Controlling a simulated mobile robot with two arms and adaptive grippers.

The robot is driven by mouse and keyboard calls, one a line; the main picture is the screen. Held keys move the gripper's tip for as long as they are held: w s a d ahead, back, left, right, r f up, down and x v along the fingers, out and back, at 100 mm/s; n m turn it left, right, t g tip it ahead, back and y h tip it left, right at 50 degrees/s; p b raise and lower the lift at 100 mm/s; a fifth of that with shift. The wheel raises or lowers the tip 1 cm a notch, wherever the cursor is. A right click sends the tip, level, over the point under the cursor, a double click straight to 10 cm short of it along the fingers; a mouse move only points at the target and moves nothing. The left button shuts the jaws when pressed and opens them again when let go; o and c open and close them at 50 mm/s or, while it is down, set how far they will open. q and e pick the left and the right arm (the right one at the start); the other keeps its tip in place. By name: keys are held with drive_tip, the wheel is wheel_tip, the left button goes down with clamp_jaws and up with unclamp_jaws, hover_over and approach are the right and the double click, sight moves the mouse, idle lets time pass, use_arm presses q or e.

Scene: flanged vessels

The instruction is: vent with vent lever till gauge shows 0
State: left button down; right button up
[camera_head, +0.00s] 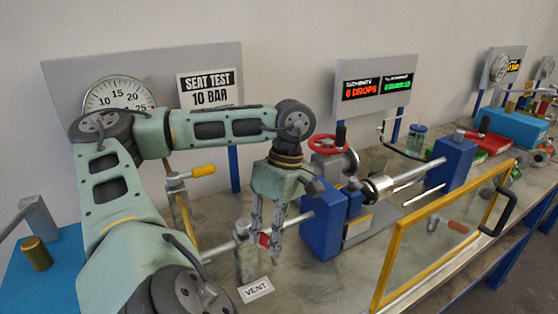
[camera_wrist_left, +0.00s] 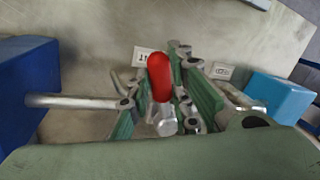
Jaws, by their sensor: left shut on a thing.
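The vent lever has a red grip (camera_head: 264,240) and stands above the bench behind the white VENT label (camera_head: 255,289). My left gripper (camera_head: 266,245) points down and is shut on the lever's red grip. In the left wrist view the red grip (camera_wrist_left: 159,77) shows upright between the fingers (camera_wrist_left: 160,100). The round pressure gauge (camera_head: 119,95) is on the grey panel at the back left. My arm hides its lower part, and its needle is too small to read. My right gripper is out of view.
A yellow-handled lever (camera_head: 203,170) stands behind my left arm. A blue clamp block (camera_head: 322,225) and a red handwheel (camera_head: 330,144) are right of the gripper. A yellow-framed clear shield (camera_head: 440,235) stands along the bench's front right. Bare bench surrounds the VENT label.

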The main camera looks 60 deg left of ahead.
use_arm(q)
drive_tip(key=s+m+b, duration=0.1)
drive_tip(key=m, duration=0.1)
drive_tip(key=s+m+y+b, duration=0.1)
drive_tip(key=m+b, duration=0.1)
drive_tip(key=shift+s+d, duration=0.35)
idle(0.4)
drive_tip(key=c, duration=1.6)
unclamp_jaws()
drive_tip(key=shift+s, duration=0.1)
drive_tip(key=shift+r, duration=0.1)
